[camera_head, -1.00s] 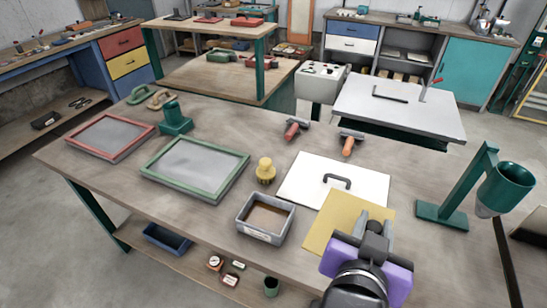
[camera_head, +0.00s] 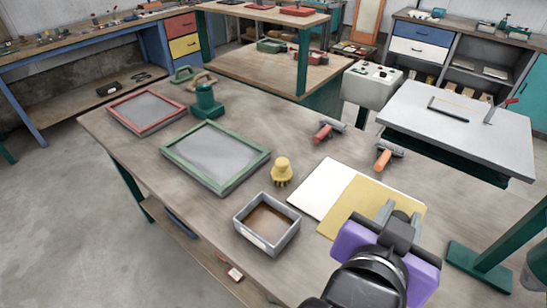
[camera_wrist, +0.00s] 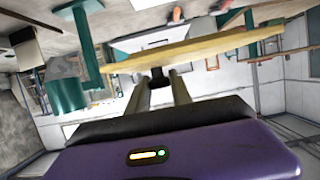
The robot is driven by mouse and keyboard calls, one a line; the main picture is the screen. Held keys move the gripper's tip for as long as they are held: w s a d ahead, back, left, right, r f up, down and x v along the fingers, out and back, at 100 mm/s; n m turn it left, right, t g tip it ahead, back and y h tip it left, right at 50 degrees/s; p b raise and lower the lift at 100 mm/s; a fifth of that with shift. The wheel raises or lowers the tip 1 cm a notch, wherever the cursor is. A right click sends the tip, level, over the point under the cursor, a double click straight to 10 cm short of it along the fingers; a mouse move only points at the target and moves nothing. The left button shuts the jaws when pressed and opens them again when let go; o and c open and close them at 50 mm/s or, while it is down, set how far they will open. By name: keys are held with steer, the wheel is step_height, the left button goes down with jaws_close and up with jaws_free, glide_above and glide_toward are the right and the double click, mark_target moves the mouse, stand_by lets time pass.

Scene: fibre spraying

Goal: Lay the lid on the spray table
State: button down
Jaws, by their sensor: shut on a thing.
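My gripper (camera_head: 385,218) is shut on a black handle (camera_wrist: 160,78) of a flat yellow board, which I take to be the lid (camera_head: 350,212). In the wrist view the yellow board (camera_wrist: 200,50) shows almost edge-on, just past my fingertips. In the head view it overlaps a white panel (camera_head: 318,185) on the workbench; its exact height there is unclear. A separate table with a pale grey top (camera_head: 470,130) and dark green frame, apparently the spray table, stands to the right behind the bench. A black bar and a red-tipped lever are on its top.
The workbench (camera_head: 150,160) holds a green-framed screen (camera_head: 215,155), a red-framed screen (camera_head: 145,110), a grey tray (camera_head: 267,222), a yellow brush-like tool (camera_head: 281,170) and two rollers. A green stand (camera_head: 480,268) rises at the right. A grey control box (camera_head: 372,84) stands beside the pale table.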

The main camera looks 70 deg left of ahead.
step_height(320, 180, down, 6)
steer(key=w+b, duration=0.1)
steer(key=b, duration=0.4)
steer(key=shift+f+b, duration=0.2)
steer(key=shift+b, duration=0.1)
step_height(320, 180, down, 20)
steer(key=shift+r+b, duration=0.1)
steer(key=shift+b, duration=0.3)
steer(key=shift+f, duration=0.2)
steer(key=c, duration=1.1)
jaws_free()
steer(key=shift+c, duration=0.2)
